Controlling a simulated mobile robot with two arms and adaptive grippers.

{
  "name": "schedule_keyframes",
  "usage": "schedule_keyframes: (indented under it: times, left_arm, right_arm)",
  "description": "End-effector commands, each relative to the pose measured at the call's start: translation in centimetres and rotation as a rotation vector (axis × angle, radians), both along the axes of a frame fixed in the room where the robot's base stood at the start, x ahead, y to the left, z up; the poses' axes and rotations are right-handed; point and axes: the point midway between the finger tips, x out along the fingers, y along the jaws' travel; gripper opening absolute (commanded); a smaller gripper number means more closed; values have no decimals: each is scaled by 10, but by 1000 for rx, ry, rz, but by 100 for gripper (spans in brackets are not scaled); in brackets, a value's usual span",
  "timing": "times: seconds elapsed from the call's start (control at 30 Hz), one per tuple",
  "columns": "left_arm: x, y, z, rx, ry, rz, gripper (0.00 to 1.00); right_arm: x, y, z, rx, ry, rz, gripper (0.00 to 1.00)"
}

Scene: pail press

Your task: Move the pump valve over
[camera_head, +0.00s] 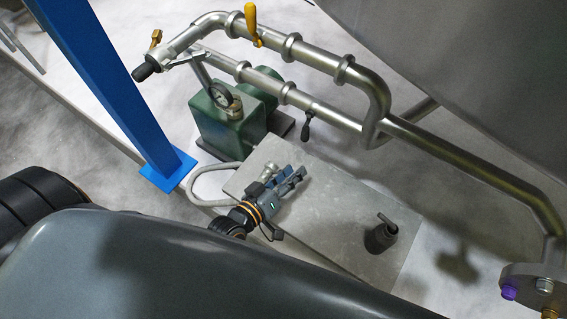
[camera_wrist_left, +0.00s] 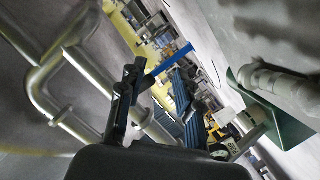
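A green pump (camera_head: 230,120) with a round gauge stands at the top left of a grey plate. Two valve handles show in the head view: a yellow lever (camera_head: 253,26) on the upper pipe, and a black lever (camera_head: 307,126) hanging from the lower pipe beside the pump. I cannot tell which one the task means by the pump valve. My left gripper (camera_head: 291,175) is over the plate, below the pump and apart from both levers. Its fingers look empty, but their gap is unclear. The wrist view also shows a dark finger (camera_wrist_left: 122,100). My right gripper is not in view.
Steel pipes (camera_head: 430,142) run from the pump towards the right. A dark can (camera_head: 381,237) stands on the grey plate (camera_head: 335,235). A blue post (camera_head: 110,80) rises at left. A flange with coloured bolts (camera_head: 530,284) is at lower right.

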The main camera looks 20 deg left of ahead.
Motion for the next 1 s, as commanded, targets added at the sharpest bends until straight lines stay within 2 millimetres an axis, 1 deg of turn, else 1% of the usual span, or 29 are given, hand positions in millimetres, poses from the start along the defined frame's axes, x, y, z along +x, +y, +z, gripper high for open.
schedule_keyframes:
  times: [0.1, 0.2, 0.37, 0.47, 0.57, 0.93, 0.97, 1.0]
  left_arm:
    - [3, 10, 15, -99, -92, 65, 34]
    - [4, 17, 24, -148, -139, 101, 34]
    - [9, 20, 29, -176, -169, 123, 34]
    - [18, 19, 29, -176, -170, 123, 34]
    - [31, 16, 28, -176, -171, 122, 34]
    - [86, 5, 29, -175, -172, 123, 34]
    - [85, 6, 29, -173, -169, 122, 38]
    - [85, 6, 30, -174, -170, 123, 30]
  right_arm:
    - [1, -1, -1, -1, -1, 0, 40]
    - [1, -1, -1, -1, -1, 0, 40]
    - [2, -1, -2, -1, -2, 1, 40]
    - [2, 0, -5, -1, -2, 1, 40]
    - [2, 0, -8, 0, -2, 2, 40]
    - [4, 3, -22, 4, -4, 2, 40]
    - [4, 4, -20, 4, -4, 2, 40]
    - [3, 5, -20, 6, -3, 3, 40]
